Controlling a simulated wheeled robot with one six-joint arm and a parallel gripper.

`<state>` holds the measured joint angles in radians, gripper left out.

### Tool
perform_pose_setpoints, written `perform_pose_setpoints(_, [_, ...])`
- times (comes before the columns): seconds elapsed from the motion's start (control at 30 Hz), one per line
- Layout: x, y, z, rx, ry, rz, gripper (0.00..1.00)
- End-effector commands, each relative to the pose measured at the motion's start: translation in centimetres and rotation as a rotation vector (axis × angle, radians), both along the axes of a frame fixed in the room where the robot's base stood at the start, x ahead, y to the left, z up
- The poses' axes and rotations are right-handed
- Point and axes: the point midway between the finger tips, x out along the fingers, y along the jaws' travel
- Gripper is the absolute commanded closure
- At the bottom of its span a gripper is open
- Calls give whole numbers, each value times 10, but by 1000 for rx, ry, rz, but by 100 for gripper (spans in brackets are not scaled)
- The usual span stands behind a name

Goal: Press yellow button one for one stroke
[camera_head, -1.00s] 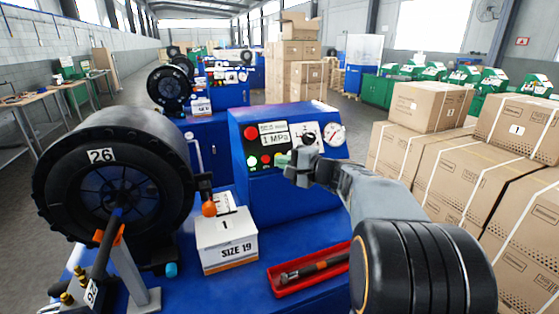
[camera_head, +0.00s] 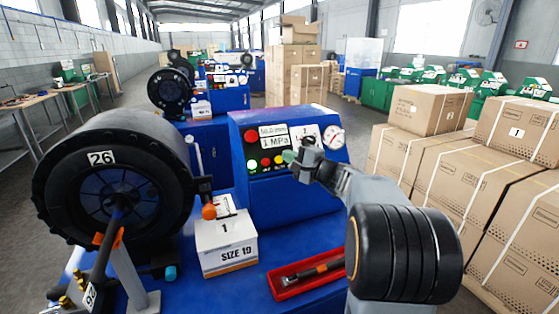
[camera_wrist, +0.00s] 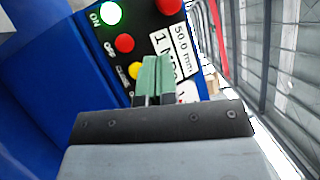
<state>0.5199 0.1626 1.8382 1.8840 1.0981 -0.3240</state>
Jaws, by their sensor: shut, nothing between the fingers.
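The blue machine's control panel (camera_head: 262,172) carries a yellow button (camera_head: 278,160). I cannot tell whether the fingers touch the panel.
A larger red button (camera_head: 251,136), a pressure gauge (camera_head: 334,135) and a 1 MPa display (camera_head: 275,142) are on the panel. A SIZE 19 box (camera_head: 227,250) and a red tray (camera_head: 306,283) sit on the blue bench. Cartons (camera_head: 460,175) stand to the right.

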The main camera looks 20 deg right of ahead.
Motion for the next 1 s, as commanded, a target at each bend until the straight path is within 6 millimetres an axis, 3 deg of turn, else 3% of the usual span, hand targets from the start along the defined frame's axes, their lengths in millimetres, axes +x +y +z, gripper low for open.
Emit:
perform_pose_setpoints(0.43, [40,0,-29,0,0,0,100])
perform_pose_setpoints(1.0, [49,0,-32,0,0,0,100])
